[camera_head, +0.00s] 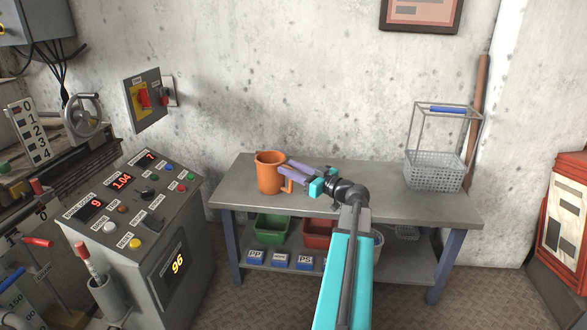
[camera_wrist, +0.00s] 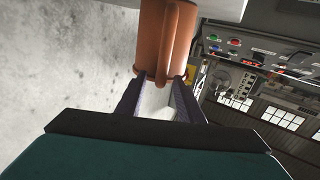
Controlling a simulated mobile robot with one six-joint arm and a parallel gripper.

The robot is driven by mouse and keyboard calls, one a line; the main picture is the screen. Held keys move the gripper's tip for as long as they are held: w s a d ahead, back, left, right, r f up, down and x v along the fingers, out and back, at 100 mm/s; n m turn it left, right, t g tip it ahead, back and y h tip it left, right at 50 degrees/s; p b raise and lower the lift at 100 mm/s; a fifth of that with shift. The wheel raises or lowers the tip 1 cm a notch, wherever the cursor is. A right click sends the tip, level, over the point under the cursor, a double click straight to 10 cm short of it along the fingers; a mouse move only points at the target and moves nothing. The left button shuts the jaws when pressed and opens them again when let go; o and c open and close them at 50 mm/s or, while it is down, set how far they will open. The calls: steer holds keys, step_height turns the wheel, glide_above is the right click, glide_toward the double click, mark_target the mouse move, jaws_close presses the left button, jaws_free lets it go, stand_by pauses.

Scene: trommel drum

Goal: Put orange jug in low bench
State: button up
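The orange jug (camera_head: 269,176) stands upright near the left end of the grey low bench (camera_head: 360,185), with its handle on the lower right side. My gripper (camera_head: 284,171) is just right of the jug, at about the height of its upper half. In the wrist view, the fingers (camera_wrist: 158,90) are spread apart, with the jug (camera_wrist: 152,40) and its handle at and beyond their tips. A pale gap shows between the fingers. I cannot tell whether either finger touches the jug.
A wire basket (camera_head: 434,172) stands at the bench's right end. Green (camera_head: 272,229) and red (camera_head: 318,234) bins sit on the lower shelf. A control console (camera_head: 130,215) is close on the left, and a red cabinet (camera_head: 567,220) on the right. The bench top's middle is clear apart from my arm.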

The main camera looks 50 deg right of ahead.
steer(key=shift+s, duration=0.1)
steer(key=s+p, duration=0.3)
steer(key=s, duration=1)
steer(key=shift+s+d+f+p, duration=0.2)
steer(key=shift+s+p, duration=0.1)
steer(key=shift+p, duration=0.05)
step_height(320, 180, up, 10)
steer(key=p, duration=0.2)
steer(key=shift+p, duration=0.3)
stand_by(0.9)
stand_by(0.4)
